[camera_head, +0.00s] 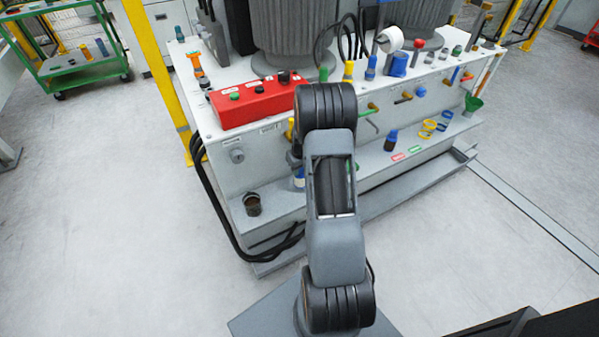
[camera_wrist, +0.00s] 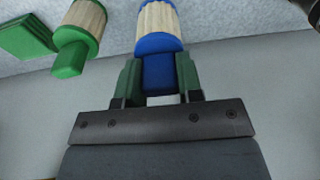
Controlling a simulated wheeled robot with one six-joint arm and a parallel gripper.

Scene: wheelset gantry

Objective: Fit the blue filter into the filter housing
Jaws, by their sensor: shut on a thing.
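The blue filter (camera_wrist: 158,42) has a pale pleated body and a blue end with a narrower blue grip. My gripper (camera_wrist: 158,75) is shut on that blue grip, one green finger on each side, in the wrist view. In the head view my arm hides the gripper. An open dark cup (camera_head: 252,204) stands on the lower ledge, left of my arm; I cannot tell whether it is the filter housing.
A green filter (camera_wrist: 82,30) is left of the held one, beside a green block (camera_wrist: 27,38). The pale machine bench (camera_head: 215,165) carries a red button box (camera_head: 258,103) and several coloured valves and fittings. A green cart (camera_head: 85,68) stands far left. The floor at left is clear.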

